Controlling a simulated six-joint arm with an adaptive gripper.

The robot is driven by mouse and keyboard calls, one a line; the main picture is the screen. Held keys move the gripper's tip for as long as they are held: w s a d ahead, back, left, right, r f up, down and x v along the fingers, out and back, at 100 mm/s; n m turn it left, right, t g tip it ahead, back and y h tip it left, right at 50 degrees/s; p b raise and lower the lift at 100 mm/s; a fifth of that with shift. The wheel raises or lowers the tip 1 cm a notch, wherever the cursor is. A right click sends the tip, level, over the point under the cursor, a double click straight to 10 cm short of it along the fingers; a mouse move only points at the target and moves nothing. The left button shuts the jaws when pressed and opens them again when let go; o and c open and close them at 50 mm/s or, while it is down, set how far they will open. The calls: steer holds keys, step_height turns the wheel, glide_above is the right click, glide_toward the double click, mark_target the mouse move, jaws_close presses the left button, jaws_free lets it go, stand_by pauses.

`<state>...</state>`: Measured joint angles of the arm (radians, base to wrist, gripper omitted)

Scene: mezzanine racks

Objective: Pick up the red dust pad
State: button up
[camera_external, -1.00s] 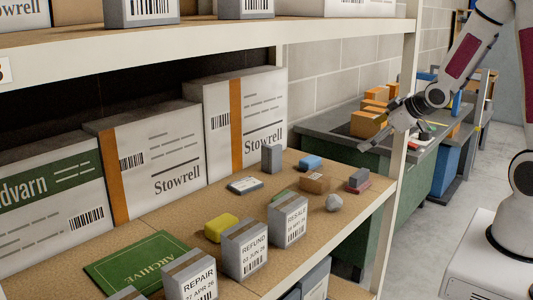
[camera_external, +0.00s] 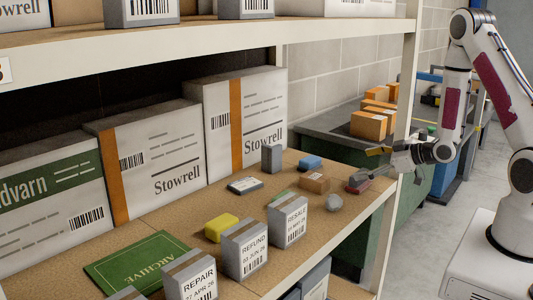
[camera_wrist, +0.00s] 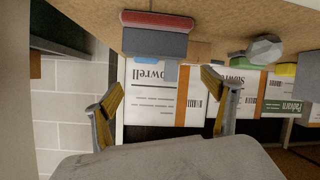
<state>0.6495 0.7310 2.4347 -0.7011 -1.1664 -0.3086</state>
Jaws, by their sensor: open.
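The red dust pad (camera_external: 353,190) lies on the brown shelf board near its right end. A grey block (camera_external: 357,182) rests on top of it. In the wrist view, which is upside down, the red pad (camera_wrist: 157,19) is a thin strip against the board at the top, with the grey block (camera_wrist: 154,42) covering its upper face. My gripper (camera_external: 371,162) is open and empty, just right of and above the pad and block, apart from them. Its two yellow-tipped fingers (camera_wrist: 164,84) show spread in the wrist view, with the pad and block ahead between them.
A small cardboard box (camera_external: 315,184), a grey faceted stone (camera_external: 334,203) and a blue item (camera_external: 311,162) are close by on the shelf. A white rack post (camera_external: 399,120) stands at the shelf's right end. Large Stowrell boxes (camera_external: 245,125) line the back.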

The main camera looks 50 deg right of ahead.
mark_target(363, 184)
steer(key=shift+s+d+f+m+t+y, duration=0.15)
steer(key=shift+s+f+t, duration=0.2)
steer(key=shift+f, duration=0.2)
steer(key=shift+s+a+f+m+t+y, duration=0.15)
steer(key=shift+s+f+t, duration=0.15)
steer(key=shift+f, duration=0.25)
steer(key=shift+s+d+f+m+t, duration=0.15)
steer(key=shift+s+f+m+t, duration=0.3)
steer(key=shift+s+f, duration=0.25)
steer(key=shift+s+d+f+m+t, duration=0.15)
steer(key=shift+s+m+t, duration=0.15)
steer(key=shift+s, duration=0.25)
steer(key=shift+s+d+f+m+t, duration=0.1)
steer(key=shift+s+f+m+t, duration=0.05)
steer(key=shift+s+t, duration=0.35)
steer(key=shift+s+d+f+m+t+h, duration=0.15)
steer(key=shift+s+m+t+h, duration=0.2)
steer(key=shift+s, duration=0.25)
steer(key=shift+s+d+m+t+h, duration=0.15)
steer(key=shift+s+m+h, duration=0.1)
steer(key=shift+s+m, duration=0.3)
steer(key=shift+w, duration=1.25)
steer(key=shift+w+a, duration=0.1)
steer(key=shift+w+a, duration=0.15)
steer(key=shift+w, duration=2.35)
